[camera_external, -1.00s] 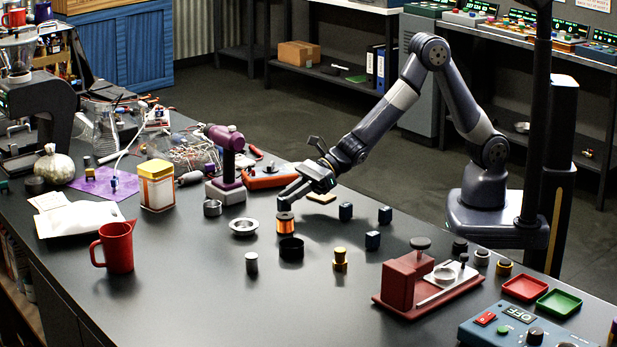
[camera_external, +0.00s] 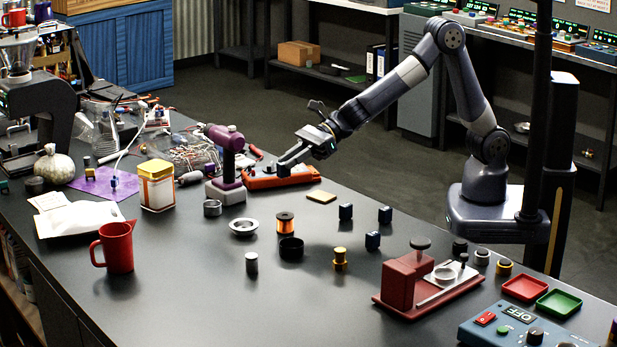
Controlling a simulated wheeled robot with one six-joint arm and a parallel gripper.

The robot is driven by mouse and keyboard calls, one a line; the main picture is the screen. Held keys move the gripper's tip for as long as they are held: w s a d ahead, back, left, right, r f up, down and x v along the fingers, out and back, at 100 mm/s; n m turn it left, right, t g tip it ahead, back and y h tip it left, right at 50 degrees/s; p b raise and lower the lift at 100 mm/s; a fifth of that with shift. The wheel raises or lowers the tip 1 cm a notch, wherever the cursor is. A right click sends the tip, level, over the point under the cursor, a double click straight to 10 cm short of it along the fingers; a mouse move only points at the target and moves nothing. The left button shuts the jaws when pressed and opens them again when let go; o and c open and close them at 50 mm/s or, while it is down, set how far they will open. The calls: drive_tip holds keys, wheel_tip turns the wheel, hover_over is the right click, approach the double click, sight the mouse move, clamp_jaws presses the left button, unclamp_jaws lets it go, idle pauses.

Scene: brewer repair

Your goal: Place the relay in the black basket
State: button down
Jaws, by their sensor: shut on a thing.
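My gripper (camera_external: 284,168) is shut, raised above the table in front of the orange-red tool. What is between its fingertips is too small to make out. A short round black cup (camera_external: 291,249), which looks like the black basket, stands on the table. A copper-coloured coil (camera_external: 285,223) stands upright just behind the black cup. Small dark blue blocks stand to the right: one (camera_external: 346,211), another (camera_external: 385,215) and a third nearer (camera_external: 373,240). I cannot tell for certain which part is the relay.
A metal ring (camera_external: 243,227), a grey cylinder (camera_external: 251,263) and a brass piece (camera_external: 340,260) stand around the cup. A red press (camera_external: 405,281) is at right. The front middle of the table is clear.

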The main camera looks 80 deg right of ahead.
drive_tip(key=a, duration=1)
drive_tip(key=r+n+y, duration=0.1)
drive_tip(key=r, duration=0.1)
hover_over(289, 247)
drive_tip(key=s, duration=0.3)
drive_tip(key=shift+g, duration=0.4)
drive_tip(key=f+b, duration=1.1)
drive_tip(key=shift+w+a+f, duration=0.15)
drive_tip(key=shift+w+a, duration=0.05)
drive_tip(key=shift+a, duration=0.15)
drive_tip(key=c, duration=1.2)
unclamp_jaws()
drive_tip(key=shift+c, duration=0.2)
